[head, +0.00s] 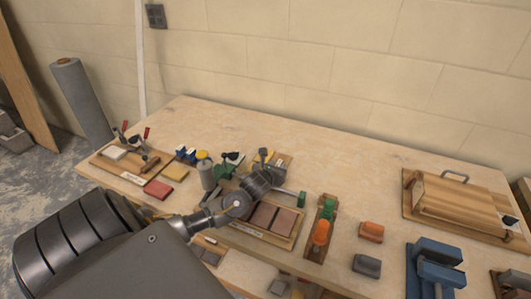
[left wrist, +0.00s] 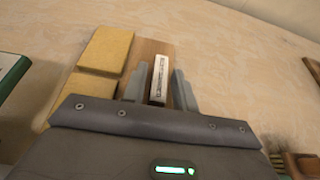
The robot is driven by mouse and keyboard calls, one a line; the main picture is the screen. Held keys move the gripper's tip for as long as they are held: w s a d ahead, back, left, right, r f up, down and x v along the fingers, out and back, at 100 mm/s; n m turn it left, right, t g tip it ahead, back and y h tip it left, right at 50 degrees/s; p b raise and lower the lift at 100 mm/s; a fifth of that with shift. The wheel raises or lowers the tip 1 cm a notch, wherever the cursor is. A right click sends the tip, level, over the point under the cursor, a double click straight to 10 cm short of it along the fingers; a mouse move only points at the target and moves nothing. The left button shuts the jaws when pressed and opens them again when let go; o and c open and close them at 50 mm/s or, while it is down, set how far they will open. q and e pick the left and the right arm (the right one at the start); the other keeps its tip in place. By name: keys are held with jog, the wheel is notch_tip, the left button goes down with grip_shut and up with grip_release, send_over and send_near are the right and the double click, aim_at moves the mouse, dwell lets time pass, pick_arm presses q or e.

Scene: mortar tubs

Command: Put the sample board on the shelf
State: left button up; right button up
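A wooden sample board (left wrist: 150,50) with yellow tiles (left wrist: 108,49) and a white label strip (left wrist: 159,78) lies on the table under my left gripper (left wrist: 157,87). The gripper's two grey fingers are apart, one on each side of the label strip, with gaps beside it; nothing is clamped. In the head view the board (head: 283,160) is at the table's back middle, partly hidden by my left gripper (head: 264,160) and wrist. My right gripper is not in view.
A board with brown-red tiles (head: 285,222) lies near the table's front, partly behind my arm. Left are another wooden board (head: 104,162) and red (head: 157,189) and yellow blocks (head: 175,172). Orange-handled tools (head: 320,232) and a large wooden board (head: 455,205) are right.

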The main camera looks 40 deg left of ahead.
pick_arm(q)
grip_shut()
jog(key=shift+r, duration=0.15)
